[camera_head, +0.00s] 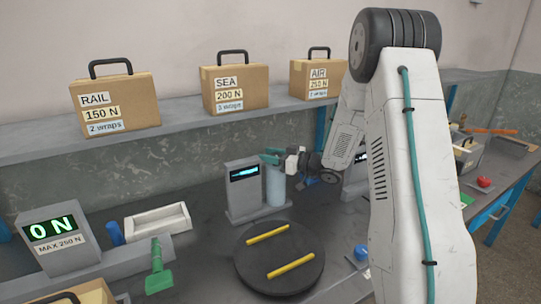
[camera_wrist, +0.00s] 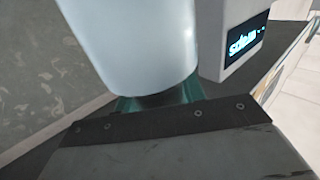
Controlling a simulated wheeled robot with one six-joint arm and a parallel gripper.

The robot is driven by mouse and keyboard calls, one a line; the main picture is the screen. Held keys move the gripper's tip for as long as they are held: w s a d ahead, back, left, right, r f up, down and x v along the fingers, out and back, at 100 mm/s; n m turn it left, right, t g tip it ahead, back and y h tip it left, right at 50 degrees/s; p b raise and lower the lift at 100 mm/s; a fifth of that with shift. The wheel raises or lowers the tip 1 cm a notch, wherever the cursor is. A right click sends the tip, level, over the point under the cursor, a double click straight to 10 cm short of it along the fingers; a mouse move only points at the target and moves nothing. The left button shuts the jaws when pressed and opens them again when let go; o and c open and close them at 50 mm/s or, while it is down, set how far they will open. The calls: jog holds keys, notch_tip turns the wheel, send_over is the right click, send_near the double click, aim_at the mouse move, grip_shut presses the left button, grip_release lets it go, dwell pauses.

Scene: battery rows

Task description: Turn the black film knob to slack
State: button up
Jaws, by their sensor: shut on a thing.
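The pale blue film roll (camera_head: 275,187) stands upright beside the grey wrapper post (camera_head: 243,190) with its lit display. The roll's end (camera_wrist: 130,45) fills the upper left of the wrist view. My gripper (camera_head: 272,158), with teal fingers, reaches in from the right to the top end of the roll and is shut there. The black film knob is hidden by the fingers, so I cannot see which way it is turned. In the wrist view the lit display (camera_wrist: 246,38) shows tilted, small lettering that I cannot read surely.
The black turntable (camera_head: 255,272) with two yellow strips lies in front of the post. Labelled cases stand on the shelf (camera_head: 170,132) behind.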

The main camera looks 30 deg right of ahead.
jog(key=shift+s+a+n+g+y, duration=0.1)
jog(key=shift+a+n+g+y, duration=0.05)
jog(key=shift+n+g+y, duration=0.85)
jog(key=shift+s+a+n+g+y, duration=0.1)
jog(key=shift+n+g+y, duration=0.8)
jog(key=shift+g+y, duration=0.2)
jog(key=shift+g, duration=0.3)
jog(key=o, duration=1)
jog(key=shift+s, duration=0.1)
